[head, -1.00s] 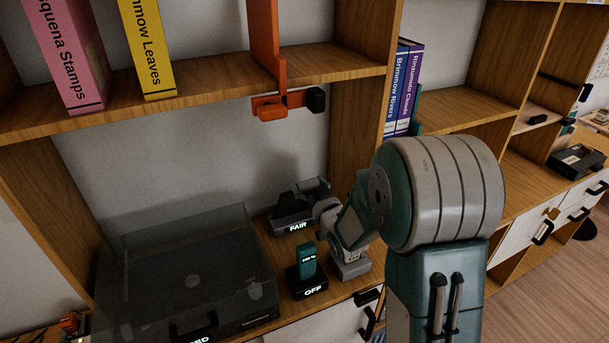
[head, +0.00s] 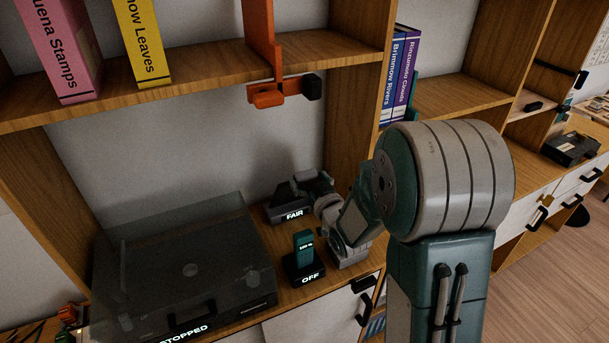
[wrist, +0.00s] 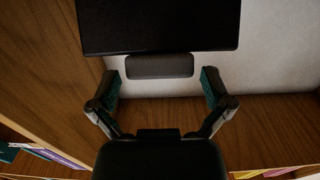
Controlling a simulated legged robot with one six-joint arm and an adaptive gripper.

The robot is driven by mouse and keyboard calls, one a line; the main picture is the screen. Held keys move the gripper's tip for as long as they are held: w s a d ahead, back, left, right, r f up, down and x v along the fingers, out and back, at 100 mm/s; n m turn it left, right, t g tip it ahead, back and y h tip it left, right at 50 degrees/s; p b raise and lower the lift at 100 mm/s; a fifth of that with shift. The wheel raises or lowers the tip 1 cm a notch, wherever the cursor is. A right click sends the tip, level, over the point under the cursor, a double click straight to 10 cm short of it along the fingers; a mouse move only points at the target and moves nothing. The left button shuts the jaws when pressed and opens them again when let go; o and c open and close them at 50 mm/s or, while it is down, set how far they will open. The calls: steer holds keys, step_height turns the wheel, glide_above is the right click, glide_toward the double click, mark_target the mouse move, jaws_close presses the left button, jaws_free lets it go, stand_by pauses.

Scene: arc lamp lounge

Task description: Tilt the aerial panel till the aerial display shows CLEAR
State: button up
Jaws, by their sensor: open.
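The aerial display (head: 294,216) reads FAIR in white letters, at the back of the lower shelf in the head view. The dark aerial panel (head: 283,197) rises just behind it, partly hidden by my gripper (head: 315,183). In the wrist view, a wide black panel face (wrist: 160,25) fills the top, with a grey rounded bar (wrist: 160,66) along its lower edge. My gripper (wrist: 161,82) is open, its two fingers spread on either side of that bar, with gaps visible. Contact with the panel does not show.
A clear-lidded turntable case (head: 190,270) marked STOPPED stands left. A teal handset (head: 304,245) on a dock marked OFF stands in front of the aerial, close to my arm. An orange bracket (head: 268,97) hangs under the shelf above. A wooden upright stands close on the right.

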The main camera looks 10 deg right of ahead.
steer(key=s, duration=0.2)
steer(key=s+d, duration=0.1)
steer(key=s, duration=0.2)
steer(key=shift+s+f, duration=0.1)
steer(key=s+r+g+h, duration=0.1)
steer(key=s+g, duration=0.3)
steer(key=s, duration=0.4)
steer(key=s+a+r+m+g+h, duration=0.1)
steer(key=s+r+g, duration=0.3)
steer(key=s, duration=0.5)
steer(key=s+a+r+m+g+h, duration=0.1)
steer(key=s+r+g, duration=0.2)
steer(key=s, duration=0.6)
steer(key=shift+g, duration=0.5)
stand_by(1.1)
